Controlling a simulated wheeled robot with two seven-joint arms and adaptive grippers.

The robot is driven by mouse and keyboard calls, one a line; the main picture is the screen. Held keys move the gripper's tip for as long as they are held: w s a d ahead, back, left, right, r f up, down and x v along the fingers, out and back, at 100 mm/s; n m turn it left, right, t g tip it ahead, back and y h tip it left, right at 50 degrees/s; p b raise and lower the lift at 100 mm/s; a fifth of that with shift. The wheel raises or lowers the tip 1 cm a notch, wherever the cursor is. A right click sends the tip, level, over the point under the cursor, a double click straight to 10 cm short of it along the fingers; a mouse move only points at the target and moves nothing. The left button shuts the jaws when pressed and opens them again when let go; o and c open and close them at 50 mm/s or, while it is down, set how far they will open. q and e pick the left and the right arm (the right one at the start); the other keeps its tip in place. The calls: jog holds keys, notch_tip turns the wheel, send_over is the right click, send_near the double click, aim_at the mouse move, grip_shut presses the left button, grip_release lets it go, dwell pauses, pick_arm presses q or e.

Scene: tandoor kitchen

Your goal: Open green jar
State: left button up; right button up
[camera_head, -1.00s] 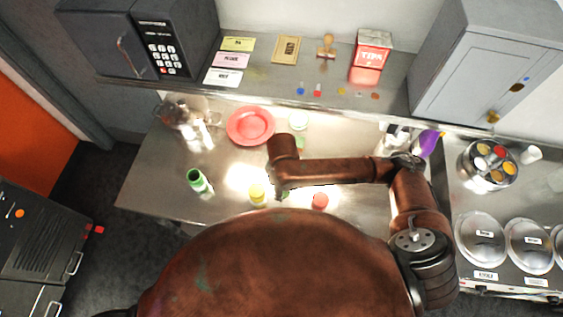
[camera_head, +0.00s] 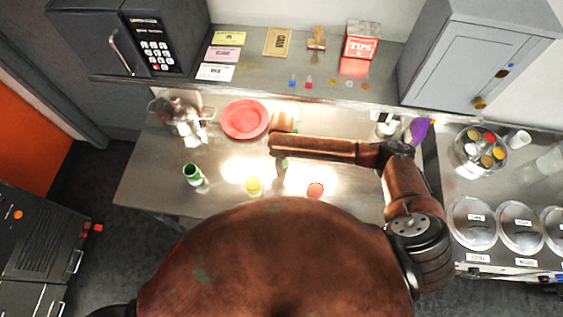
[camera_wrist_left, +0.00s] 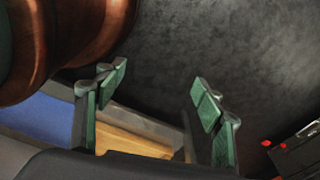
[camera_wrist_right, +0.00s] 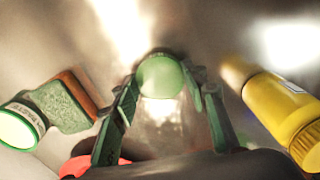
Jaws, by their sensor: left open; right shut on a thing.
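The green jar (camera_head: 193,174) stands on the steel table at left, with a pale label on its side. Its top is a green ring with a darker middle; I cannot tell whether it is capped. My right gripper (camera_wrist_right: 163,85) is shut on a round, pale green lid-like piece (camera_wrist_right: 160,75), right of the jar and apart from it. In the head view my right arm mostly hides this grip. My left gripper (camera_wrist_left: 160,105) is open and empty over the dark floor, outside the head view.
A yellow jar (camera_head: 253,185), a red jar (camera_head: 315,190) and a red plate (camera_head: 245,118) are on the table. The right wrist view shows a green sponge (camera_wrist_right: 62,103) and a pale-lidded jar (camera_wrist_right: 20,130). A metal pitcher (camera_head: 182,115) stands at back left.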

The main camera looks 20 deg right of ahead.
jog(key=shift+f, duration=0.75)
jog(key=o, duration=1.3)
jog(key=shift+f, duration=0.1)
notch_tip(320, 180, up, 12)
jog(key=shift+b, duration=0.35)
